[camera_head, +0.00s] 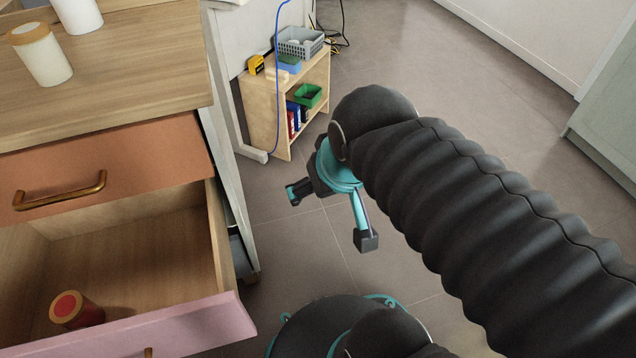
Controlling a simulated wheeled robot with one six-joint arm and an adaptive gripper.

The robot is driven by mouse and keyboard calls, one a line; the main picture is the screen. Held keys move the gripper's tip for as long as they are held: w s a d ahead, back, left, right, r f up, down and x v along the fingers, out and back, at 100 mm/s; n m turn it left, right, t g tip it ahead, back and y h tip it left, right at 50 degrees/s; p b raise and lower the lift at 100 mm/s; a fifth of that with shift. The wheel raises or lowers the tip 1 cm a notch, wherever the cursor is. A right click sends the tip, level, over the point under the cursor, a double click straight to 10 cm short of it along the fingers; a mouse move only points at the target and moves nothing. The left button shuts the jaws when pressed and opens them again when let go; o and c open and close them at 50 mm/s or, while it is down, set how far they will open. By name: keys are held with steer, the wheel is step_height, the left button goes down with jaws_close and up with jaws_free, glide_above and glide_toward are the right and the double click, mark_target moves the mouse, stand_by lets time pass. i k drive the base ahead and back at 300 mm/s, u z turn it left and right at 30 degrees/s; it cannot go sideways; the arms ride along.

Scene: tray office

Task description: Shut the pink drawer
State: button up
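The pink drawer (165,331) is pulled out at the lower left, below an orange drawer front. Its wooden inside shows, and a red can with a tan rim (77,310) stands in it near the front. A small part of its brass handle (148,352) shows at the bottom picture edge; the rest is cut off. My gripper (332,216) is to the right of the drawer, apart from it, with its two fingers spread wide and nothing between them.
The orange drawer (110,160) above is shut, with a brass handle (60,197). Cups stand on the wooden top (140,70). A low wooden shelf (262,112) with bins stands at the back. Grey floor (480,60) lies open behind my arm.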

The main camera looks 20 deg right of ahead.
mark_target(158, 264)
steer(key=u, duration=2.05)
steer(key=k, duration=0.5)
steer(key=z, duration=1.5)
steer(key=i, duration=0.8)
steer(key=u, duration=1.75)
